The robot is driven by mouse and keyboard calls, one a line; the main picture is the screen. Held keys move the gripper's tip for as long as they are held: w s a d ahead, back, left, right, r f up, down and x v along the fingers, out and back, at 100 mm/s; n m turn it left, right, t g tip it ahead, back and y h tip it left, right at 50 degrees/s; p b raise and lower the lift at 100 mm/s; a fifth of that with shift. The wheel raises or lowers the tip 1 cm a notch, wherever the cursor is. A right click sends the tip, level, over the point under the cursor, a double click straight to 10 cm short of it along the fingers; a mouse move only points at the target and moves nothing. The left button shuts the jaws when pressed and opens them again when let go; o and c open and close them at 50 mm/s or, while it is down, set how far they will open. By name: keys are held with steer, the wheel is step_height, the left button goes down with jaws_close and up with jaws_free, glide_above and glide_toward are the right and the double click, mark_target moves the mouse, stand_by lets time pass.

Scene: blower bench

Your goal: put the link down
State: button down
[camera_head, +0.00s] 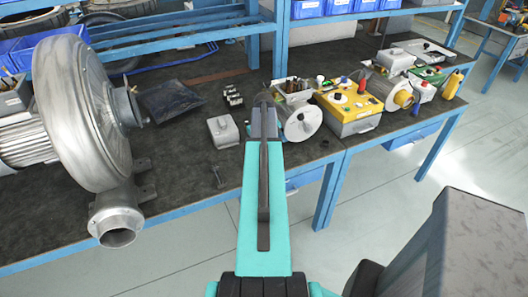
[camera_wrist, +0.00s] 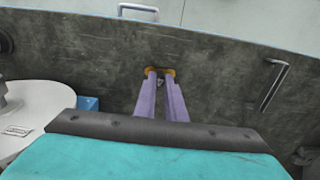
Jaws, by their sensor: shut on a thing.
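My gripper (camera_wrist: 160,74) shows in the wrist view as two long purple fingers with orange tips. The fingers are close together, shut on a small grey piece, the link (camera_wrist: 160,80), which shows only in part between them near the tips. The dark bench top (camera_wrist: 90,60) lies beyond the tips; I cannot tell whether the link touches it. In the head view my arm reaches over the bench (camera_head: 180,185) and hides the gripper and the link.
A big grey blower (camera_head: 85,115) stands at the left. Bare bench shows near the front edge.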

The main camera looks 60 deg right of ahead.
steer(key=shift+f, duration=0.35)
steer(key=c, duration=1.8)
jaws_free()
steer(key=shift+r+b, duration=1.7)
steer(key=shift+r, duration=4.65)
steer(key=shift+s, duration=0.15)
